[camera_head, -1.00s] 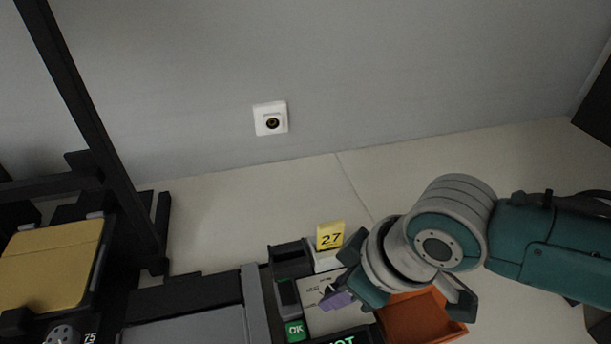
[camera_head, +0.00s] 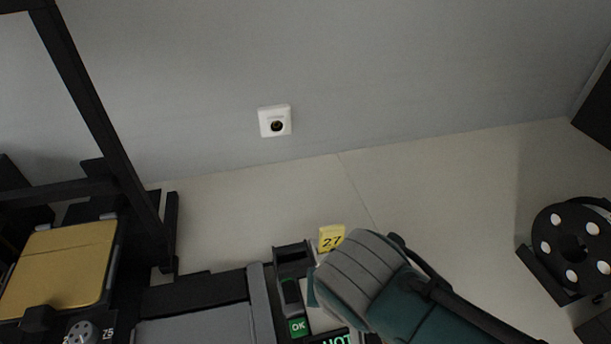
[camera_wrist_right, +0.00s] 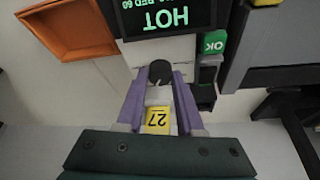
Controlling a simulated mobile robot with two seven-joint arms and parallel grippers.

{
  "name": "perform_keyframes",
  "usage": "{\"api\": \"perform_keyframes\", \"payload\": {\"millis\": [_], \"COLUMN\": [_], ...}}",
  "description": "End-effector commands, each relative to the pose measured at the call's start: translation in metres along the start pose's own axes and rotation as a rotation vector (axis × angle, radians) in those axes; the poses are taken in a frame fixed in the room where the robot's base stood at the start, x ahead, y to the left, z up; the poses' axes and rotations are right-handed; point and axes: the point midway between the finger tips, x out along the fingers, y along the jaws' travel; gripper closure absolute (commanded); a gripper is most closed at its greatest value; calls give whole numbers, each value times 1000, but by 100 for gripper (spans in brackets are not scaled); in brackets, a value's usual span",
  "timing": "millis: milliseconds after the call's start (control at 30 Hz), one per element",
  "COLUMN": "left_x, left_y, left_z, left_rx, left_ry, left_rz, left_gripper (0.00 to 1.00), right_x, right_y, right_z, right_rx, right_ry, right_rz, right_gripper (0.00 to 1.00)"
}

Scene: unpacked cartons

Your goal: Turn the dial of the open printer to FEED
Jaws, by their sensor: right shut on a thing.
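My right gripper (camera_wrist_right: 161,78) has its two purple fingers on either side of a dark round dial (camera_wrist_right: 160,70) and is shut on it. The dial sits on a light panel below a dark screen (camera_wrist_right: 168,14) reading HOT, upside down in the wrist view. The screen's edge also shows in the head view (camera_head: 337,339). There my right wrist (camera_head: 365,278) covers the dial and fingers. The dial's markings are not readable. A framed black machine with a gold plate (camera_head: 62,268) stands at left. My left gripper is not in view.
A green OK button (camera_head: 298,326) and a yellow 27 tag (camera_head: 331,238) are close to my wrist. An orange tray (camera_wrist_right: 68,30) lies beside the panel. A grey knob (camera_head: 80,332) is at lower left. A black spool (camera_head: 572,248) stands at right.

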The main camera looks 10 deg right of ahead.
Motion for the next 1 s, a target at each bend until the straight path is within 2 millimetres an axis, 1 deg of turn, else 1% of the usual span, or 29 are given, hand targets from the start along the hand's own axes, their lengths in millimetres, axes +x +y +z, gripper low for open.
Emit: {"api": "perform_keyframes", "payload": {"millis": [200, 400, 600, 1000], "left_x": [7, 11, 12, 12], "left_y": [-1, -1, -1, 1], "left_z": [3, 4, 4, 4], "left_rx": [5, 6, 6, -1], "left_ry": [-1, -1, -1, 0], "left_rz": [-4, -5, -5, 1], "left_gripper": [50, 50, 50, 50], "right_x": [1, 1, 0, 0], "right_y": [-2, -2, -2, -2], "right_z": [0, 0, 0, -1], "right_rx": [132, 206, 239, 244], "right_ry": [0, 0, 1, 1], "right_rz": [52, 83, 97, 101], "right_gripper": [100, 100, 100, 100]}}
